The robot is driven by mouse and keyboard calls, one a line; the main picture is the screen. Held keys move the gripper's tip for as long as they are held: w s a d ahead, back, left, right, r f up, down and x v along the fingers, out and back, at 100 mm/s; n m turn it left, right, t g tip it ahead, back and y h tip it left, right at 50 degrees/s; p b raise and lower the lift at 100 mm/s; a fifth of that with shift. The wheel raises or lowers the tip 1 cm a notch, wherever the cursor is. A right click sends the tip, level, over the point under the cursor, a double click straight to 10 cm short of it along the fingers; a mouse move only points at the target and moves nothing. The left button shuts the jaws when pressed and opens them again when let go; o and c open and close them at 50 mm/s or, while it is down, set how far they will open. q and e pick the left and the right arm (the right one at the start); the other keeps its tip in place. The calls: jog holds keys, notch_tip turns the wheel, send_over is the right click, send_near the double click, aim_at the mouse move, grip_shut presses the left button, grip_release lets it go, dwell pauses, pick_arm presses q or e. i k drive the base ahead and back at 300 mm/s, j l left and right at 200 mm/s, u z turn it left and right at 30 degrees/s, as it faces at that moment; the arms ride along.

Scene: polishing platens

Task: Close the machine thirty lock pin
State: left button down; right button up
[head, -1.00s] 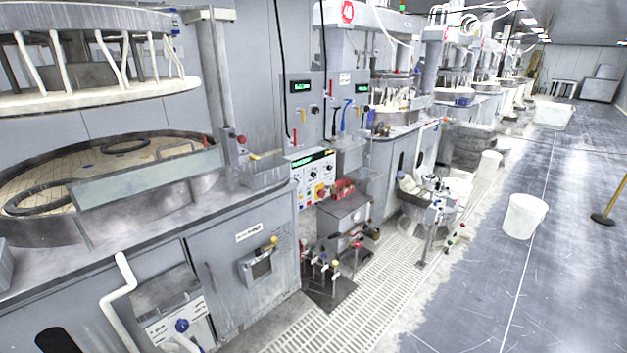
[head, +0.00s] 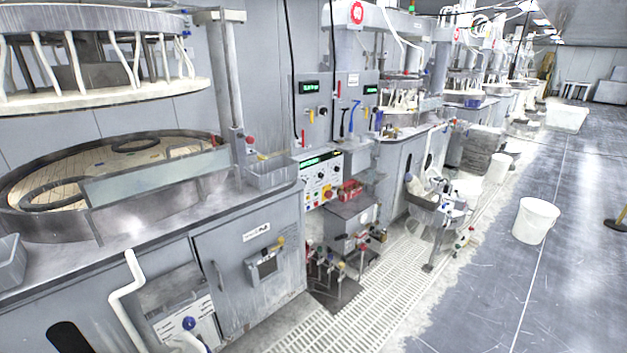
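The nearest polishing machine stands at the left. It has a round platen (head: 50,175) with ring-shaped carriers on it, and a raised white-edged upper plate (head: 110,98) above it. A grey post (head: 232,75) rises at its right end, with a small red knob (head: 249,140) low on its side. I cannot tell whether this knob is the lock pin or which machine is number thirty. A red round sign (head: 357,12) marks the machine behind, its number too small to read surely. Neither of my grippers is in view.
A control panel (head: 322,178) with buttons stands right of the near cabinet (head: 250,285). Several knobbed levers (head: 335,268) stand on the floor grating (head: 385,300). A white bucket (head: 536,220) stands on the grey floor. The aisle (head: 500,300) at the right is largely clear.

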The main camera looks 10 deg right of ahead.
aim_at(249, 140)
jog(key=i+l+u, duration=0.2)
jog(key=i+l, duration=0.15)
jog(key=i+l+u, duration=0.2)
jog(key=l, duration=0.25)
jog(key=i+l+u, duration=0.15)
jog(key=i+l, duration=0.2)
jog(key=l, duration=0.15)
